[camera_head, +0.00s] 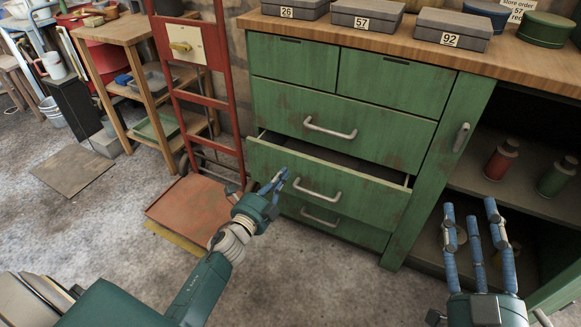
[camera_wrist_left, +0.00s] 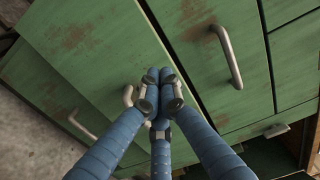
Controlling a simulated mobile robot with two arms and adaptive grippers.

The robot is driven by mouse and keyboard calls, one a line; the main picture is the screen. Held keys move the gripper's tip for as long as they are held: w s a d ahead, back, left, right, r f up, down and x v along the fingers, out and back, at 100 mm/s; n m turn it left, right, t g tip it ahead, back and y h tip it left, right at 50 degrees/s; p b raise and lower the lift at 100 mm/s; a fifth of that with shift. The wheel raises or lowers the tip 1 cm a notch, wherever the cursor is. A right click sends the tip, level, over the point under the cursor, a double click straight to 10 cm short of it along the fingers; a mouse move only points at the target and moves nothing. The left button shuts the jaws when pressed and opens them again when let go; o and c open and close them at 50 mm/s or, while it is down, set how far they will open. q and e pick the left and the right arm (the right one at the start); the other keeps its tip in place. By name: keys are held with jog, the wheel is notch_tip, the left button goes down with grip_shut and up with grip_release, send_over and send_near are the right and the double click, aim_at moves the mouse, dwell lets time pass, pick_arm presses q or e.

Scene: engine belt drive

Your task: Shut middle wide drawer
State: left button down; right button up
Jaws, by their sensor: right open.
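The middle wide drawer (camera_head: 325,183) is green and stands partly pulled out of the green cabinet. Its dark inside shows along the top. Its metal handle (camera_head: 317,191) is on the front. My left gripper (camera_head: 281,176) is at the drawer front, just left of that handle. In the left wrist view its blue fingertips (camera_wrist_left: 160,80) are drawn together against or very near the drawer front (camera_wrist_left: 95,55), partly hiding the handle (camera_wrist_left: 128,96). Contact is hard to tell. My right gripper (camera_head: 472,208) has spread fingers and is empty, in front of the open shelf.
The upper wide drawer (camera_head: 345,125) and the bottom drawer (camera_head: 335,225) look shut. Grey boxes stand on the wooden worktop (camera_head: 390,45). A red hand truck (camera_head: 205,90) stands left of the cabinet. Red and green bottles stand on the shelf (camera_head: 525,195) at right.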

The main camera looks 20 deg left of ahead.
aim_at(294, 158)
pick_arm(q)
jog(key=w+b, duration=0.1)
jog(key=w, duration=0.4)
jog(key=shift+d+f, duration=0.1)
jog(key=shift+w, duration=0.35)
pick_arm(e)
notch_tip(294, 158, up, 7)
jog(key=s+t+y, duration=0.1)
jog(key=s+t, duration=0.1)
jog(key=t, duration=0.1)
jog(key=shift+s+t, duration=0.35)
jog(key=shift+t, duration=0.05)
jog(key=shift+a+r, duration=0.1)
pick_arm(q)
jog(key=shift+w, duration=0.1)
